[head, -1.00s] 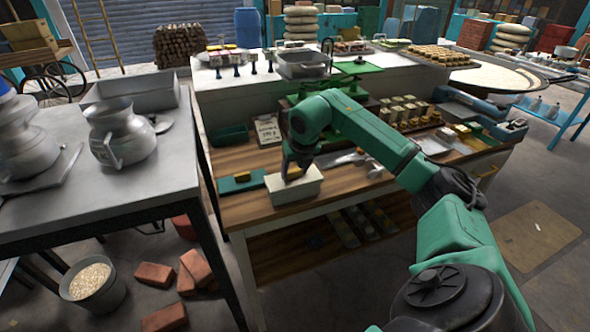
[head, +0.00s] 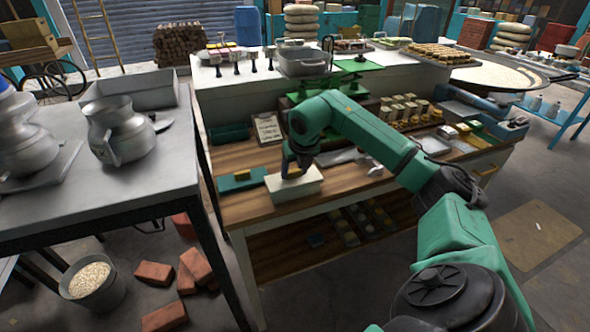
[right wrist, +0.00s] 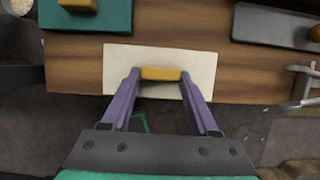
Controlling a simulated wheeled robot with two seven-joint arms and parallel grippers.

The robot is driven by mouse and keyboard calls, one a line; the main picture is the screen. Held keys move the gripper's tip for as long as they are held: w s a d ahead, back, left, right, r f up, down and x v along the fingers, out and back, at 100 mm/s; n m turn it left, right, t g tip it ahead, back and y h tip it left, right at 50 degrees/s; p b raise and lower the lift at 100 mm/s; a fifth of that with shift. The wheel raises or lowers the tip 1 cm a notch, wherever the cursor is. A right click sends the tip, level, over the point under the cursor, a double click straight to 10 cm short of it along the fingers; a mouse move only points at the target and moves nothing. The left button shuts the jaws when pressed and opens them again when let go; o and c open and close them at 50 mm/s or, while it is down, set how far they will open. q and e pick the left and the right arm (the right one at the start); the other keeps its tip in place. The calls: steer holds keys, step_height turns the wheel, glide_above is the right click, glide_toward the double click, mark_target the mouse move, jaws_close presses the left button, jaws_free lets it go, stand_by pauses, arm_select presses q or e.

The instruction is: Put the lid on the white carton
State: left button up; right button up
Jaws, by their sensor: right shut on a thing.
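The white carton (head: 298,190) stands upright at the front edge of the wooden worktop. Its cream-white lid (right wrist: 120,72) with a yellow grip block (right wrist: 161,73) lies over its top, and I see no clear gap between them in the head view. My right gripper (head: 291,172) comes down over the carton from above. In the right wrist view its two purple fingers (right wrist: 161,76) are shut on the yellow grip block. The gripper hides part of the lid in the head view. My left gripper is not in view.
A teal piece with a yellow block (head: 241,175) lies just left of the carton. A clipboard (head: 268,128) and a dark green tray (head: 230,132) lie behind. A grey table (head: 165,160) with metal pots stands at the left.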

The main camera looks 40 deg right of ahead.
steer(key=shift+f, duration=0.35)
stand_by(0.3)
stand_by(0.4)
steer(key=o, duration=1.5)
steer(key=shift+o, duration=0.4)
step_height(320, 180, up, 7)
steer(key=p, duration=0.5)
